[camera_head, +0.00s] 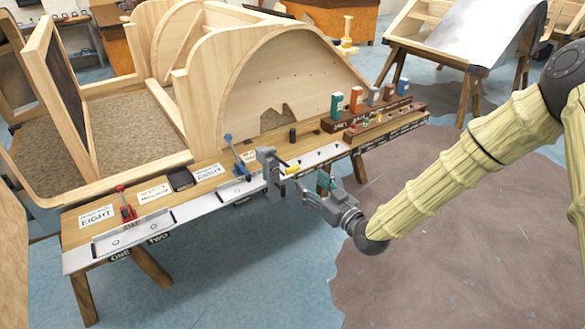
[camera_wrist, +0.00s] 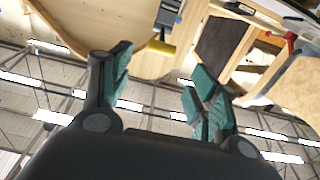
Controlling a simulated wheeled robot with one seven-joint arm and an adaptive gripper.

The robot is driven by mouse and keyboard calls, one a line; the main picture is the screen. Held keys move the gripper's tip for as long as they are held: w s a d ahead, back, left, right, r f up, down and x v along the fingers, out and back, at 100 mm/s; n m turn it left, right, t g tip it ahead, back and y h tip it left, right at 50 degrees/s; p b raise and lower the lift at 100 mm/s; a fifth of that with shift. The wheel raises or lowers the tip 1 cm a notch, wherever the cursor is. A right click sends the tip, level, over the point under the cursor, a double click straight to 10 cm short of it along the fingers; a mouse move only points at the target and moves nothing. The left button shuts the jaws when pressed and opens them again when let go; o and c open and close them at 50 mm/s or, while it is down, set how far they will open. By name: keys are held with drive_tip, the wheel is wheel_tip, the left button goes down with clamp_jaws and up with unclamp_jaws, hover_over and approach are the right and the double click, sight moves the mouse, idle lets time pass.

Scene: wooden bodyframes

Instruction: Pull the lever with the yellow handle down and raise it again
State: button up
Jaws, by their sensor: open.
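The lever's yellow handle (camera_head: 292,170) sticks out to the right from a grey metal lever mechanism (camera_head: 268,172) at the front edge of the wooden bench. My gripper (camera_head: 312,190) is open and empty, just right of and slightly below the handle, apart from it. In the wrist view the yellow handle (camera_wrist: 161,47) shows beyond and above the two teal fingertips (camera_wrist: 162,85), near the gap between them. Nothing is between the fingers.
A blue-handled clamp (camera_head: 236,160) and a red-handled clamp (camera_head: 126,204) stand along the bench left of the lever. Coloured boxes (camera_head: 356,99) sit in a wooden rack at the right end. The floor before the bench is clear.

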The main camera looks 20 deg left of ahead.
sight(293, 167)
drive_tip(key=p+x, duration=0.2)
drive_tip(key=x, duration=0.8)
drive_tip(key=shift+f, duration=0.1)
clamp_jaws()
drive_tip(key=shift+r, duration=0.2)
